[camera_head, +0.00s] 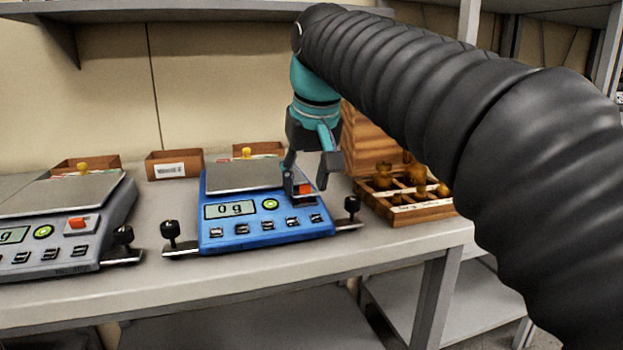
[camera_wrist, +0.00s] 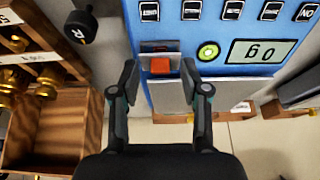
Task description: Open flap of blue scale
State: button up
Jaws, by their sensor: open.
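The blue scale (camera_head: 222,243) stands on the table with its display reading "0 g" and its grey weighing plate (camera_head: 240,176) behind. A red switch (camera_wrist: 160,67) sits in a pale square frame on its panel, left of the green round button (camera_wrist: 208,51) in the wrist view. I cannot clearly make out the flap or its position at this switch. My gripper (camera_wrist: 160,84) is open and empty, its fingers on either side of the red switch. In the head view my gripper (camera_head: 307,182) is low over the scale's right side, partly hiding the switch. Contact is unclear.
A grey scale (camera_head: 55,256) stands to the left. A wooden tray with brass weights (camera_head: 410,212) is to the right. Black knobs (camera_head: 352,204) stick up beside the blue scale. A shelf (camera_head: 170,12) hangs above.

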grip_shut()
jog(key=shift+w+a+r+g+p, duration=0.1)
jog(key=shift+w+r+g+p, duration=0.15)
jog(key=shift+g+p, duration=0.35)
jog(key=shift+w+a+r+g+h, duration=0.1)
jog(key=shift+w+g+h, duration=0.4)
jog(key=shift+g, duration=0.5)
jog(key=shift+r+g, duration=0.15)
jog(key=shift+g, duration=0.25)
